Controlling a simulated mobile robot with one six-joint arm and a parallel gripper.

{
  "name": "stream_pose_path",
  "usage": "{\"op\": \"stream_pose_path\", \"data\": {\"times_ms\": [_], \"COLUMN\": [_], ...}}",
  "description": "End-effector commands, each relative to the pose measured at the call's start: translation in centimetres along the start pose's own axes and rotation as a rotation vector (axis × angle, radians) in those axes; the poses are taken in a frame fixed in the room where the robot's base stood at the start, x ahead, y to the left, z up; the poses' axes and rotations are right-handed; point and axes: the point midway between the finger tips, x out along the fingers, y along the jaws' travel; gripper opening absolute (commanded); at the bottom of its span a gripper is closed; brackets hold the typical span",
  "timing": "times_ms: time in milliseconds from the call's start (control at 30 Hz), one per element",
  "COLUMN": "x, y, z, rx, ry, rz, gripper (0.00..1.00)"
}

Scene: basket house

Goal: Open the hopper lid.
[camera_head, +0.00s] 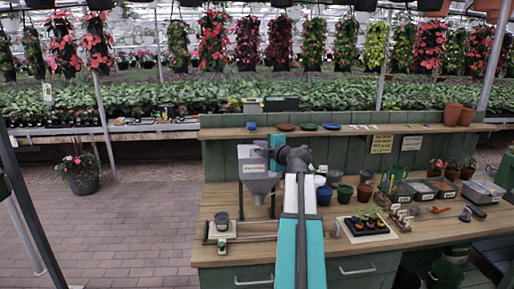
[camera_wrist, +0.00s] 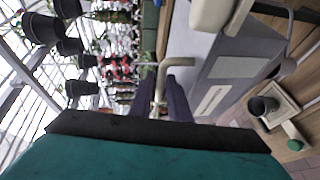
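The grey hopper (camera_head: 257,172) stands at the back left of the wooden bench, with a label on its front and a funnel-shaped lower part. The wrist view is turned sideways and shows the hopper's grey side (camera_wrist: 228,67) to the right of my fingers. A pale bent handle (camera_wrist: 174,62) sticks out at the hopper's top. My gripper (camera_wrist: 161,92) is open, with its two dark fingers on either side of the handle's stem. Whether a finger touches the stem I cannot tell. In the head view my arm hides the fingers and the handle. The lid's edge is not clear.
A dark cup (camera_wrist: 262,106) stands on a small scale below the hopper; the head view shows it on the bench's left. Blue and green pots (camera_head: 324,195) and a seedling tray (camera_head: 366,225) stand right of my arm. A shelf (camera_head: 350,129) runs behind.

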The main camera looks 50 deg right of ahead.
Motion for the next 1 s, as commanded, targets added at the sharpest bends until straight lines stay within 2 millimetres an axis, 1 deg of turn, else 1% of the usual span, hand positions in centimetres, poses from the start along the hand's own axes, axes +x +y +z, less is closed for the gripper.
{"op": "stream_pose_path", "data": {"times_ms": [200, 233, 300, 333, 1000], "x": [0.02, 0.02, 0.02, 0.02, 0.03], "y": [-0.04, -0.04, -0.04, -0.04, -0.04], "z": [-0.02, -0.02, -0.03, -0.03, -0.07], "rx": [0.000, 0.000, 0.000, 0.000, 0.000], "ry": [0.000, 0.000, 0.000, 0.000, 0.001], "rz": [0.000, 0.000, 0.000, 0.000, 0.000], "gripper": [0.16, 0.15, 0.03, 0.00, 0.00]}}
